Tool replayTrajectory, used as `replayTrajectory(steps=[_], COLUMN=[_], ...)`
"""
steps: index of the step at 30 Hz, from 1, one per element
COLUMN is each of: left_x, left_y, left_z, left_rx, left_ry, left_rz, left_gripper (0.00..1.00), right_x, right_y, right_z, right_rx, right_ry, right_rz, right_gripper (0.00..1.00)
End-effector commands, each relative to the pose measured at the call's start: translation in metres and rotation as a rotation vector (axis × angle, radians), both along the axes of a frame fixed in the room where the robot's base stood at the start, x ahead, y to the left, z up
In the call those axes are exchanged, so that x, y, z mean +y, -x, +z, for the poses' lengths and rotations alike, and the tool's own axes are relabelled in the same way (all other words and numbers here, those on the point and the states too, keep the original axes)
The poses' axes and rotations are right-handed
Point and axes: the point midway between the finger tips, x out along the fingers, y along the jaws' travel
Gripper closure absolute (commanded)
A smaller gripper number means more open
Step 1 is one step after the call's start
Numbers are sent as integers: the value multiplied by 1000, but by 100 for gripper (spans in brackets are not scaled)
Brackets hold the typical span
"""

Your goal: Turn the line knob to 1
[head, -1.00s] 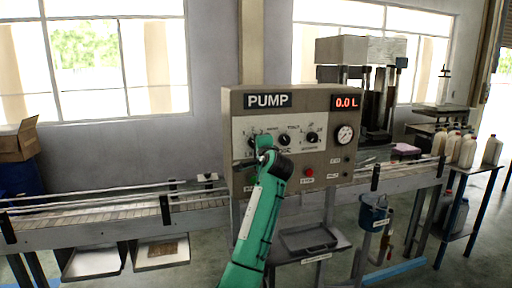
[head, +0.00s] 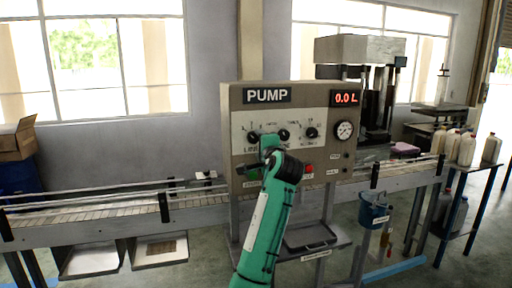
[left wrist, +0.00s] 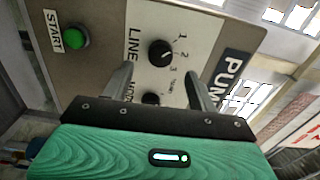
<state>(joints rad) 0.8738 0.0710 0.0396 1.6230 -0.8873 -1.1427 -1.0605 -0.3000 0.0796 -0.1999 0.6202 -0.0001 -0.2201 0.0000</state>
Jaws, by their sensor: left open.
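The line knob (head: 253,136) is the leftmost black knob on the pump panel. It shows uncovered in the head view. In the left wrist view the line knob (left wrist: 160,53) sits beside the printed 1, 2 and 3; its exact setting is hard to tell. My left gripper (head: 268,152) is in front of the panel, just right of and below the knob, its fingers mostly hidden by my arm. In the left wrist view my left gripper (left wrist: 158,72) is open and empty, its fingers apart below the knob and not visibly touching it. My right gripper is not in view.
Two more black knobs, the middle one (head: 284,134) and the right one (head: 312,132), are close by. A green start button (left wrist: 75,37) and a red button (head: 309,168) sit lower. The conveyor (head: 100,210) runs beside the pump box (head: 235,105).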

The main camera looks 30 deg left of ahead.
Motion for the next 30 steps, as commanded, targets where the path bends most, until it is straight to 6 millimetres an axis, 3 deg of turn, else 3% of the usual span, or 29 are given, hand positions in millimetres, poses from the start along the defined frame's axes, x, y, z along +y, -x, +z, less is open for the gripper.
replayTrajectory(steps=[6, 12, 30], left_x=[-37, -56, -60], left_y=[32, 48, 52], left_z=[-3, -1, 0], left_rx=[-2, -1, 1], left_ry=[1, -1, 0], left_rz=[-1, 1, 1], left_gripper=[41, 41, 41], right_x=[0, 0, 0], right_y=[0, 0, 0], right_z=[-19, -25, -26], right_rx=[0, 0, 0], right_ry=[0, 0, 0], right_rz=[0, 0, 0], right_gripper=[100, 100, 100])
